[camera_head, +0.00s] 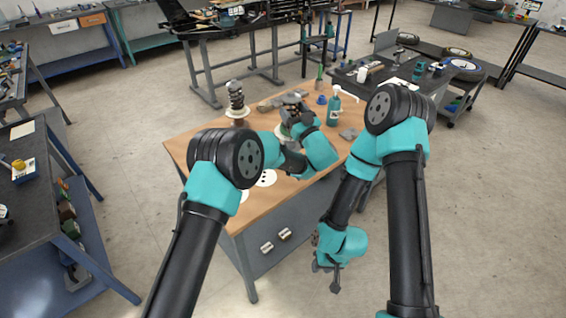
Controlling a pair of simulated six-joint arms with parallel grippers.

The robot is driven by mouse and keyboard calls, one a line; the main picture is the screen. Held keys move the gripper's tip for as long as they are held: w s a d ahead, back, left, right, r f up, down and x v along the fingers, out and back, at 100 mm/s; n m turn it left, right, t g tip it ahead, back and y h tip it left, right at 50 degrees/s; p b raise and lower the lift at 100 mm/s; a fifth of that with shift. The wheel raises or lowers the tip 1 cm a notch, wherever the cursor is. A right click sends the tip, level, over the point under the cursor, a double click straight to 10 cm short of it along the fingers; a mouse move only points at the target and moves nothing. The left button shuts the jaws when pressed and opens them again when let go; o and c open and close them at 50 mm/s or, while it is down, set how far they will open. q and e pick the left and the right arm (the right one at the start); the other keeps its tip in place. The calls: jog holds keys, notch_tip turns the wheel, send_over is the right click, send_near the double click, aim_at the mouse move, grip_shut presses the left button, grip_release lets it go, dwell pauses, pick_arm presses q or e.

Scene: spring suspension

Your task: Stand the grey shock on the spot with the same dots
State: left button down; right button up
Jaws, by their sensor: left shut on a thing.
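My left gripper (291,106) is over the back middle of the wooden table, shut on what looks like a shock, mostly hidden by the gripper and wrist. A pale greenish disc (282,132) shows just below it; I cannot tell whether it is the shock's base or a spot. Another shock (236,98), with a dark grey coil, stands upright at the back left on a brownish base. A white spot with black dots (266,178) lies near the front edge. A second white spot (244,195) is partly hidden by my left arm. My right gripper (327,275) looks open and empty, low in front of the table.
A teal bottle (334,108), a small blue item (321,100) and a grey piece (349,133) are at the table's back right. Flat brownish pieces (266,106) lie at the back. My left forearm crosses the table's middle. The floor around the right gripper is clear.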

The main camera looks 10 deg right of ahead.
pick_arm(q)
jog(key=shift+r, duration=0.1)
jog(key=shift+f, duration=1.95)
jog(key=shift+f, duration=2.15)
jog(key=shift+c, duration=0.8)
grip_release()
jog(key=shift+f, duration=0.1)
jog(key=v, duration=1.2)
